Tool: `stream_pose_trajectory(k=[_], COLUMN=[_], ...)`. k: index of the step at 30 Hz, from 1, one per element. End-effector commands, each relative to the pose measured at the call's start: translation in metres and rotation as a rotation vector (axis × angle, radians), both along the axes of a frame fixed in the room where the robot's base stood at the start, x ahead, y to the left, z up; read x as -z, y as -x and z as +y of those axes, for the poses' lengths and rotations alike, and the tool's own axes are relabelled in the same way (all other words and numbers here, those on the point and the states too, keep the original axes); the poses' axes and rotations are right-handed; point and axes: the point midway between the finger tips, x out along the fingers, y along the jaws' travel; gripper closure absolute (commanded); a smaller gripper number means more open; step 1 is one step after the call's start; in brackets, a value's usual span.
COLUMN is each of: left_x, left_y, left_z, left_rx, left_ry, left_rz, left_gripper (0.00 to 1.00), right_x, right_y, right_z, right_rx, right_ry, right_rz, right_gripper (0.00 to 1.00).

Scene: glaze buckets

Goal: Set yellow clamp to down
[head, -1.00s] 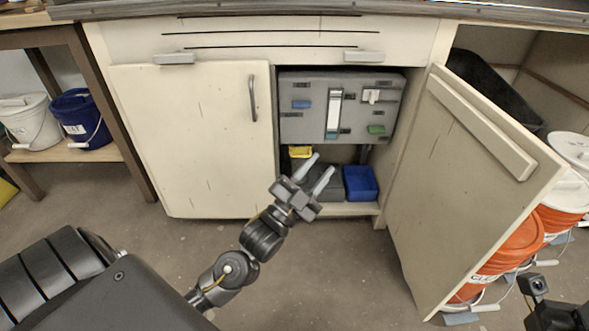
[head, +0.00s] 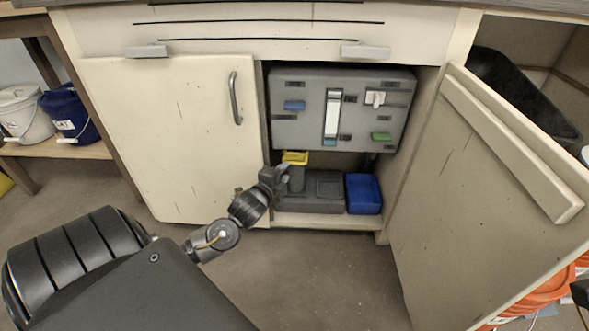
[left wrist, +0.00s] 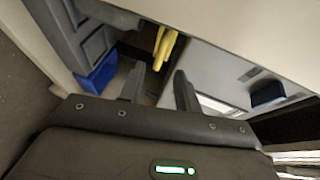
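The yellow clamp (head: 295,157) is at the lower edge of the grey panel (head: 305,125) inside the open cabinet. My left gripper (head: 282,176) is in the cabinet opening, just below and in front of the clamp, and partly blends with the dark things behind it. In the left wrist view the yellow clamp (left wrist: 165,47) shows two yellow strips, ahead of and between the fingers. The left gripper (left wrist: 158,86) is open there, with nothing between its fingertips. I cannot tell whether the clamp touches a finger.
A grey case (head: 318,192) and a blue bin (head: 363,194) stand on the cabinet floor below the panel. The left door (head: 170,140) is shut and the right door (head: 480,200) stands open. The panel also bears a blue part (head: 294,106), a white strip and a green part (head: 381,136).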

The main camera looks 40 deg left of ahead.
Motion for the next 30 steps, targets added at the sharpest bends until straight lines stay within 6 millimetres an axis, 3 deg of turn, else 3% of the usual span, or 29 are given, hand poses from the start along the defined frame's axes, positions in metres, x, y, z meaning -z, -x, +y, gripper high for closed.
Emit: stream_pose_trajectory(k=[3,9,23,30], left_x=[0.009,0.013,0.012,0.012], left_y=[-0.023,-0.05,-0.062,-0.062], left_z=[0.006,0.012,0.013,0.013], left_rx=[-0.001,0.001,0.004,0.004], left_ry=[-0.001,0.0,0.002,0.002], left_rz=[-0.003,-0.002,-0.001,-0.001], left_gripper=[0.67,0.67,0.67,0.98], right_x=[0.002,-0.003,-0.007,-0.007], right_y=[0.005,0.012,0.015,0.015], right_z=[0.005,0.012,0.015,0.015], right_rx=[-0.019,-0.044,-0.053,-0.052], right_ry=[0.005,0.017,0.023,0.023], right_rz=[-0.037,-0.079,-0.095,-0.095], right_gripper=[0.64,0.64,0.64,0.64])
